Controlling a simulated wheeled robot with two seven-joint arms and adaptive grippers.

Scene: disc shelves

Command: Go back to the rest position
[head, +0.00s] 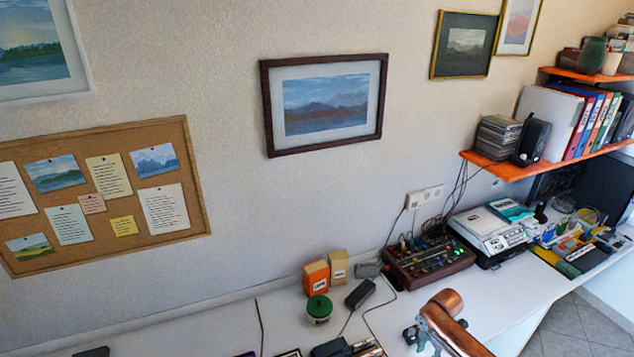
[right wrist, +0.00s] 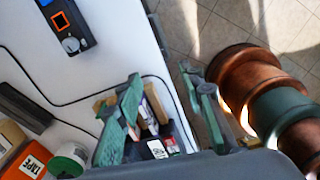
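My right arm (head: 450,318), copper coloured, comes in at the bottom right of the head view, over the front of the white desk. In the right wrist view my right gripper (right wrist: 160,76) has two green fingers spread well apart, with nothing held between them. Below the fingers is a dark holder with small items (right wrist: 160,147), apart from them as far as I can tell. My left gripper is not in either view.
Orange shelves (head: 510,170) hang at the right. Tiled floor (right wrist: 235,30) lies beyond the desk edge.

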